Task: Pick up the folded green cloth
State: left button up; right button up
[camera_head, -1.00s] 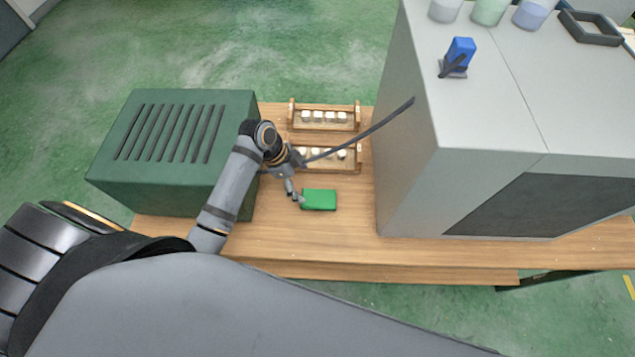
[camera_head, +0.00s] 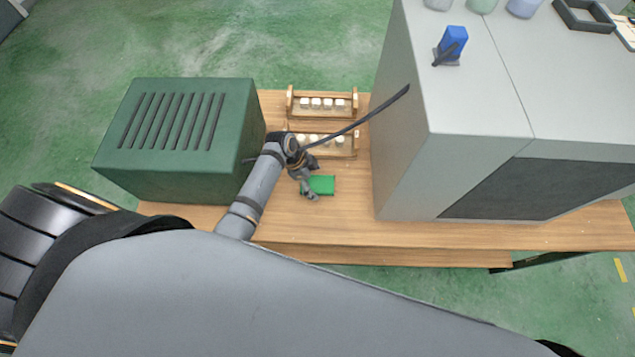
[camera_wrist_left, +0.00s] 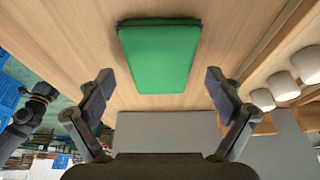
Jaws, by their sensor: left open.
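The folded green cloth (camera_head: 323,186) lies flat on the wooden table, in front of the small wooden racks. In the left wrist view the cloth (camera_wrist_left: 159,58) lies ahead of and between the two fingers, and looks like a flat rectangle with a dark far edge. My left gripper (camera_head: 310,192) is at the left side of the cloth in the head view and covers part of it. In the left wrist view my left gripper (camera_wrist_left: 159,88) is open with nothing between its fingertips. I cannot tell its exact height above the table. My right gripper is not in view.
A green slotted box (camera_head: 180,135) stands left of my arm. A large grey cabinet (camera_head: 405,165) stands to the right, with a blue object (camera_head: 453,43) on top. Two wooden racks (camera_head: 322,115) holding pale pieces stand behind the cloth. The table (camera_head: 330,230) is bare in front.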

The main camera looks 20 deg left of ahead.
pick_arm(q)
jog(key=shift+d+f, duration=0.15)
jog(key=shift+f, duration=0.2)
jog(key=c, duration=1.3)
